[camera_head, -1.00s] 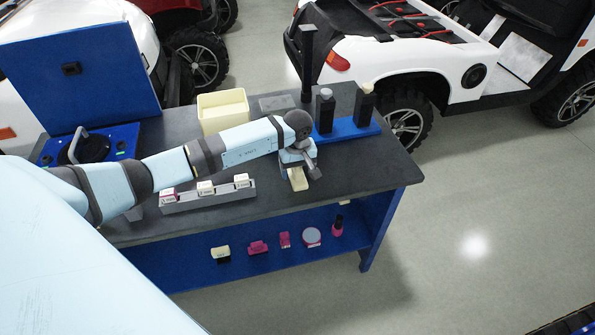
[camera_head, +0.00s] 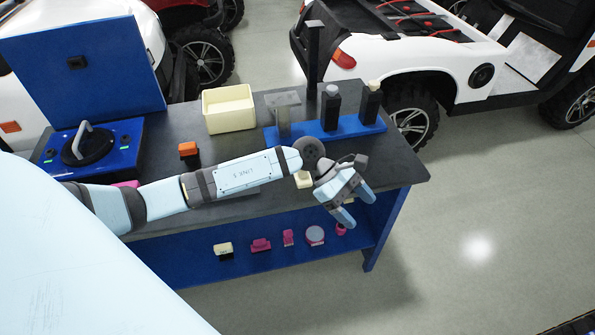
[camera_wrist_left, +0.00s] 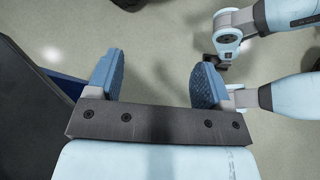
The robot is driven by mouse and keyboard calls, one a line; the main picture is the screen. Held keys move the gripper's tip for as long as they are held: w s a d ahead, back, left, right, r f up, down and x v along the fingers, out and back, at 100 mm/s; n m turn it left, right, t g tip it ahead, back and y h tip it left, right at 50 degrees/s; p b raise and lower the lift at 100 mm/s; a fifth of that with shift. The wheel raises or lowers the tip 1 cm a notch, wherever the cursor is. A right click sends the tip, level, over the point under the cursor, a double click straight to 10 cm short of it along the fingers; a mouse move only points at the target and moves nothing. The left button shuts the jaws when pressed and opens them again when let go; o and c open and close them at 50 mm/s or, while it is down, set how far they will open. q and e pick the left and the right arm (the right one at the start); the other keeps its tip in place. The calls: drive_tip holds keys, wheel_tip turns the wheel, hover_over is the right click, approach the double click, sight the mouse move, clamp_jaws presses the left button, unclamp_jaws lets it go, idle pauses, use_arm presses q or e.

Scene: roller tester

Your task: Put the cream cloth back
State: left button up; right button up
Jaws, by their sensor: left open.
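A small cream piece (camera_head: 304,180), which looks like the cloth, lies on the dark tabletop near its front edge. My left forearm and wrist hide part of it. My left gripper (camera_head: 354,206) is just to its right, over the table's front edge, with its blue fingers spread and nothing between them. In the left wrist view the same gripper (camera_wrist_left: 157,70) is open, with only floor between the fingers. My right gripper cannot be made out.
A cream bin (camera_head: 229,109) and a blue rack (camera_head: 345,132) with dark bottles stand at the back. An orange-topped block (camera_head: 188,149) is behind my arm. A blue tester (camera_head: 90,147) is at left. Several small items lie on the lower shelf (camera_head: 200,267).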

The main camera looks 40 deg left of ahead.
use_arm(q)
drive_tip(key=s+d+r+n+t+h, duration=0.35)
drive_tip(key=d+n+t+h, duration=0.2)
drive_tip(key=n, duration=0.65)
drive_tip(key=s+a+f+m+t+y, duration=0.35)
drive_tip(key=s+f+m+y, duration=0.45)
drive_tip(key=m, duration=0.8)
drive_tip(key=s+a+f+m+t+y, duration=0.2)
drive_tip(key=s+a+f+m+y, duration=0.4)
drive_tip(key=f+m, duration=0.65)
wheel_tip(320, 180, up, 14)
drive_tip(key=s+m+p, duration=0.1)
drive_tip(key=m+p, duration=0.2)
drive_tip(key=p, duration=0.8)
drive_tip(key=shift+p, duration=0.4)
